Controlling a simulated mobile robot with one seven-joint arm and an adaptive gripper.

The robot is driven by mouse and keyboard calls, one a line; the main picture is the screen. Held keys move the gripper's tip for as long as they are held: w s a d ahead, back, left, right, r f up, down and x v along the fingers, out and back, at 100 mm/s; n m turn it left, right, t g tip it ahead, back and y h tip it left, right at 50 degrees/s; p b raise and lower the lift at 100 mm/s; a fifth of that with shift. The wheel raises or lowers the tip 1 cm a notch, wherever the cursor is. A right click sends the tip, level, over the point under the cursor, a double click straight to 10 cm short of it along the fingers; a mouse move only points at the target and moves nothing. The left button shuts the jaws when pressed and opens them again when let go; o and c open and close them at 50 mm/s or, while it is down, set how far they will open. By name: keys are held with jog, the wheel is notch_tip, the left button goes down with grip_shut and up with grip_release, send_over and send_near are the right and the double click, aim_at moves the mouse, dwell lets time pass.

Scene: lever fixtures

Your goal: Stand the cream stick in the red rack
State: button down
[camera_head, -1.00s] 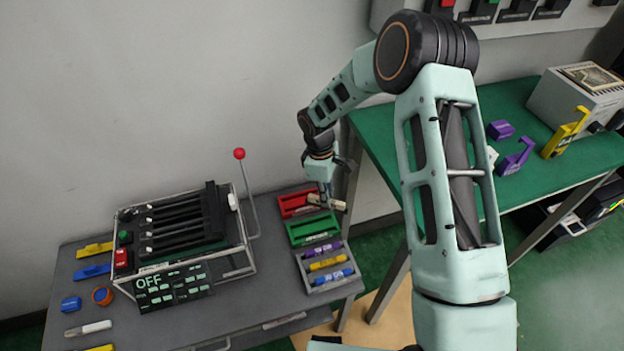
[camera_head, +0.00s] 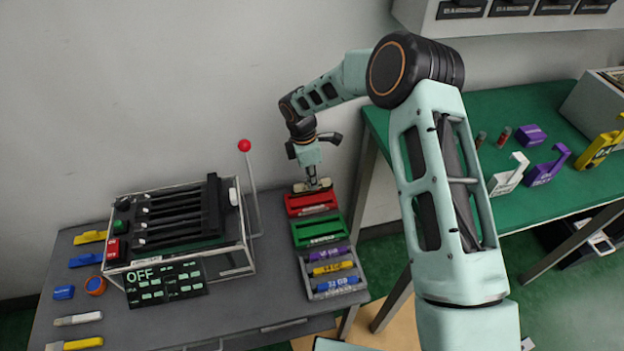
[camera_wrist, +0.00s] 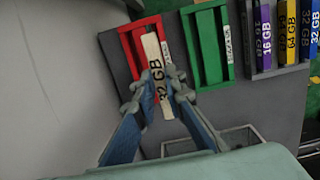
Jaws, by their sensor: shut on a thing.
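The cream stick (camera_wrist: 152,62), marked 32 GB, is between the fingers of my gripper (camera_wrist: 158,97) in the wrist view. My gripper is shut on it. In the head view my gripper (camera_head: 312,180) points down, with the cream stick (camera_head: 323,184) held crosswise at the rear edge of the red rack (camera_head: 297,207). In the wrist view the stick overlaps the red rack (camera_wrist: 127,42) and hides part of its slot. I cannot tell whether the stick touches the rack or is above it.
An empty-looking green rack (camera_head: 318,231) is next to the red one. A grey rack (camera_head: 309,283) in front holds purple, yellow and blue sticks. A device with a red-knobbed lever (camera_head: 252,190) stands left. The green table (camera_head: 566,107) is to the right.

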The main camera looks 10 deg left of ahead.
aim_at(307, 183)
jog(key=shift+f+b, duration=1.8)
jog(key=shift+f, duration=1)
jog(key=shift+f+b, duration=1.45)
jog(key=shift+f, duration=0.1)
jog(key=c, duration=1.9)
grip_release()
jog(key=shift+r, duration=0.1)
jog(key=r, duration=0.4)
jog(key=a+r, duration=0.1)
jog(key=r, duration=0.6)
jog(key=shift+s+a+r, duration=0.15)
jog(key=shift+s+r, duration=0.15)
jog(key=shift+r, duration=0.1)
